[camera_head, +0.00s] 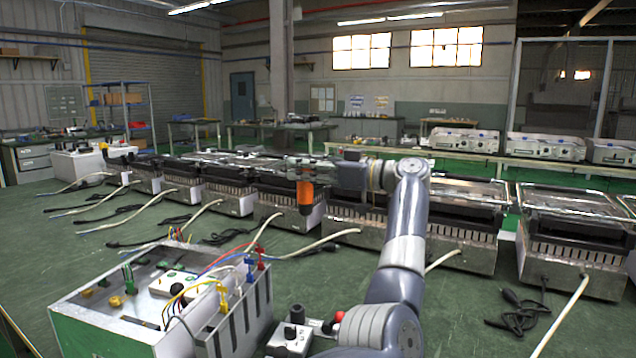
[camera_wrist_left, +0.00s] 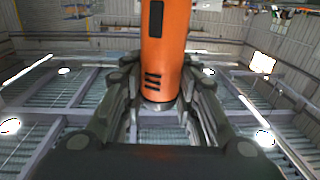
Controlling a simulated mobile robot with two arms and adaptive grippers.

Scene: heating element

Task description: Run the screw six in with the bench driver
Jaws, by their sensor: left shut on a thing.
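My left gripper (camera_head: 312,162) is shut on the orange bench driver (camera_head: 305,194), which hangs down from it in the head view. The driver is above the row of metal heating units. In the left wrist view the gripper (camera_wrist_left: 160,95) has its dark fingers on both sides of the orange driver body (camera_wrist_left: 165,55). The driver's black slots show there. Its tip is hard to make out in the head view. I cannot make out screw six or any other screw. My right gripper is not in view.
Several heating units (camera_head: 460,235) stand in a row across the green bench (camera_head: 130,265), with loose cables in front. A test box (camera_head: 120,320) with coloured wires stands front left. A small control box (camera_head: 290,340) is beside my arm. Bare bench shows at left.

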